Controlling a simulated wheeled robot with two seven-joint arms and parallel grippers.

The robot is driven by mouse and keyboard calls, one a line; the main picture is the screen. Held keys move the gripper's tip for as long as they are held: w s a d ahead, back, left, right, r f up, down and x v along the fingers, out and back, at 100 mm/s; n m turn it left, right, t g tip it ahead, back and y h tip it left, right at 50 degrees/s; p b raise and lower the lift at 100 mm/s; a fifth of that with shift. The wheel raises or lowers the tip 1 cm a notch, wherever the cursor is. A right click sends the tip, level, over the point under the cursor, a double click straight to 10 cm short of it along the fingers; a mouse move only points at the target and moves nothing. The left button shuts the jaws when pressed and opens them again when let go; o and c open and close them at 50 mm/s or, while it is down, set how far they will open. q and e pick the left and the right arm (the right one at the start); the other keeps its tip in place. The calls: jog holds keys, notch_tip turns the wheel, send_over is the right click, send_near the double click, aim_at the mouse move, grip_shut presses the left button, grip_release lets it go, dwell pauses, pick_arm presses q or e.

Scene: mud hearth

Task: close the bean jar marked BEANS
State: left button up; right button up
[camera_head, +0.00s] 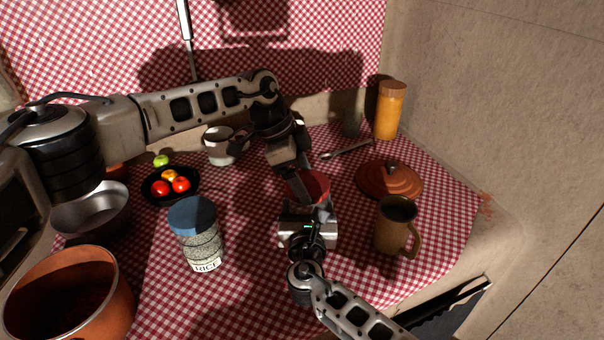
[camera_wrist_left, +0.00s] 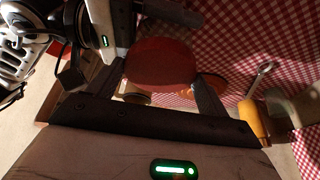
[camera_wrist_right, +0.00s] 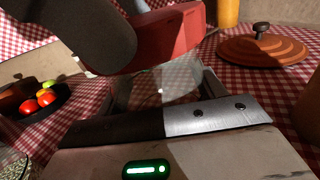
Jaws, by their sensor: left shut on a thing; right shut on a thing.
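A red round lid (camera_head: 317,184) is over a clear glass jar, which shows in the right wrist view (camera_wrist_right: 165,85). My left gripper (camera_head: 305,190) comes from above and is shut on the lid; in the left wrist view the lid (camera_wrist_left: 160,65) lies between its fingers. My right gripper (camera_wrist_right: 165,95) is shut on the glass body below the lid. The lid's red side (camera_wrist_right: 170,42) shows just above the glass; I cannot tell whether it is fully seated. The grippers hide most of the jar, and no BEANS label is readable.
A blue-lidded RICE jar (camera_head: 200,238) stands left of the grippers. A brown mug (camera_head: 396,230) and a terracotta lid (camera_head: 388,182) are close on the right. A fruit bowl (camera_head: 155,196), grey cup (camera_head: 219,148), spoon (camera_head: 347,150) and orange jar (camera_head: 390,112) stand farther back.

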pick_arm(q)
jog(key=shift+f, duration=0.45)
pick_arm(e)
jog(key=c, duration=0.5)
pick_arm(q)
jog(key=shift+w+m+g, duration=0.2)
jog(key=shift+m+g, duration=0.1)
jog(key=shift+m, duration=0.5)
jog(key=shift+m+g, duration=0.3)
jog(key=shift+m, duration=0.5)
jog(key=o, duration=0.9)
jog(key=shift+o, duration=0.2)
jog(key=shift+r, duration=2.3)
